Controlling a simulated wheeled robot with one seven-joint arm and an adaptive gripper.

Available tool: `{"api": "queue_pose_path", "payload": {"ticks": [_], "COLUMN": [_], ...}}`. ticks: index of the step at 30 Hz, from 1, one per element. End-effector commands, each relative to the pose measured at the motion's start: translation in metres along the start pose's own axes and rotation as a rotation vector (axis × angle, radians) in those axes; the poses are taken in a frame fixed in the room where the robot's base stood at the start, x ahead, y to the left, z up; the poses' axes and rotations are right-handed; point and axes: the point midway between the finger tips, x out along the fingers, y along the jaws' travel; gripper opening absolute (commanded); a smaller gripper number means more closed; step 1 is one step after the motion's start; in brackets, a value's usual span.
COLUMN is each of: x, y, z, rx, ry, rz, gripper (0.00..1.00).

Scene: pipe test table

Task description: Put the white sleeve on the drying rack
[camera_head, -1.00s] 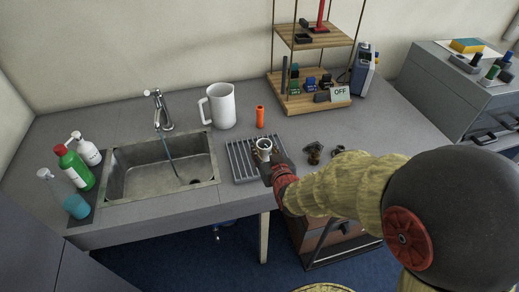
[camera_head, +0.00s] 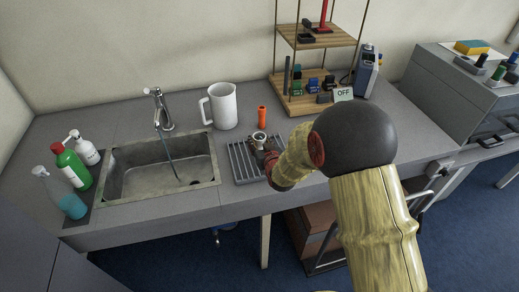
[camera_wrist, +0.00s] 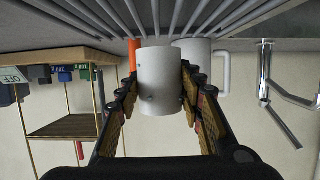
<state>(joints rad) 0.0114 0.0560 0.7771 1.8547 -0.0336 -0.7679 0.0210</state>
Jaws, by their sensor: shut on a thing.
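The white sleeve (camera_head: 259,136) is a short hollow cylinder, upright with its open top showing in the head view. In the wrist view the sleeve (camera_wrist: 160,80) sits between both fingers of my gripper (camera_wrist: 160,100), which is shut on it. The drying rack (camera_head: 243,160) is a grey slatted tray to the right of the sink. My gripper (camera_head: 266,150) holds the sleeve over the rack's right part. The rack's slats (camera_wrist: 150,14) also show in the wrist view. I cannot tell whether the sleeve touches the slats.
An orange cylinder (camera_head: 262,117) stands just behind the rack, and a white pitcher (camera_head: 223,106) behind it to the left. The sink (camera_head: 160,170) with its faucet (camera_head: 159,108) lies left. A wooden shelf (camera_head: 315,100) stands at the back right. The rack's left part is bare.

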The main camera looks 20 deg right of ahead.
Motion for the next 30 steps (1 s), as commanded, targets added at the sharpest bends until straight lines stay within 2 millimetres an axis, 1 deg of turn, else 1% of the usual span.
{"api": "queue_pose_path", "payload": {"ticks": [1,6,8,15,19,20,27,29,30], "x": [0.005,0.012,0.014,0.013,0.014,0.014,0.014,0.014,0.014], "y": [0.001,0.001,0.001,0.001,0.001,0.001,0.001,0.001,0.001], "z": [0.005,0.03,0.032,0.031,0.035,0.034,0.033,0.034,0.034], "rx": [0.0,0.0,0.0,0.0,0.0,0.0,0.0,0.0,0.0], "ry": [-0.003,-0.004,-0.002,0.0,-0.001,-0.001,-0.001,-0.001,-0.001], "rz": [0.0,0.0,0.0,0.0,0.0,0.0,0.0,0.0,0.0], "gripper": [0.12,0.12,0.12,0.12,0.12,0.39,0.52,0.56,0.56]}}
